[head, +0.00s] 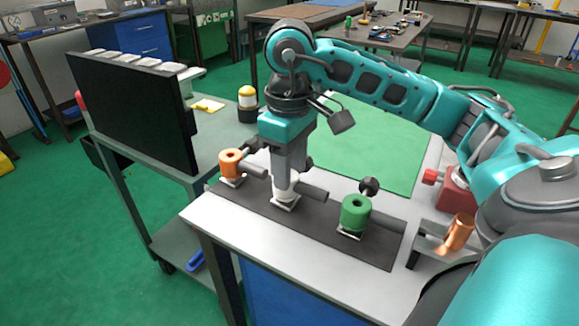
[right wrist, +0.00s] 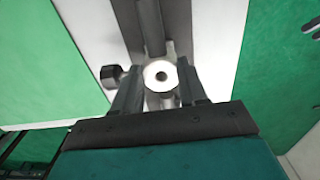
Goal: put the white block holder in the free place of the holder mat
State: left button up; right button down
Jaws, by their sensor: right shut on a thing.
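The white block holder (head: 287,188) is a white cylinder on a small pale square base. It sits at the dark holder mat (head: 340,249), between the orange block holder (head: 231,165) and the green block holder (head: 355,214). My right gripper (head: 286,176) points down and is shut on the white holder. In the right wrist view, its round white top with a dark central hole (right wrist: 160,76) lies between the fingers (right wrist: 160,90). The head view does not clearly show whether its base touches the mat. My left gripper is not in view.
A copper-coloured cylinder (head: 459,232) leans on a grey bracket at the right, near a red block (head: 454,190). A dark upright panel (head: 130,112) stands on the cart at left. A yellow-and-black item (head: 247,99) stands behind. The white table (head: 222,223) is clear at its front left.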

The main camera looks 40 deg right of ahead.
jog(key=shift+r, duration=0.1)
jog(key=c, duration=1.1)
grip_release()
jog(key=shift+f, duration=0.2)
jog(key=o, duration=0.5)
jog(key=shift+r, duration=0.1)
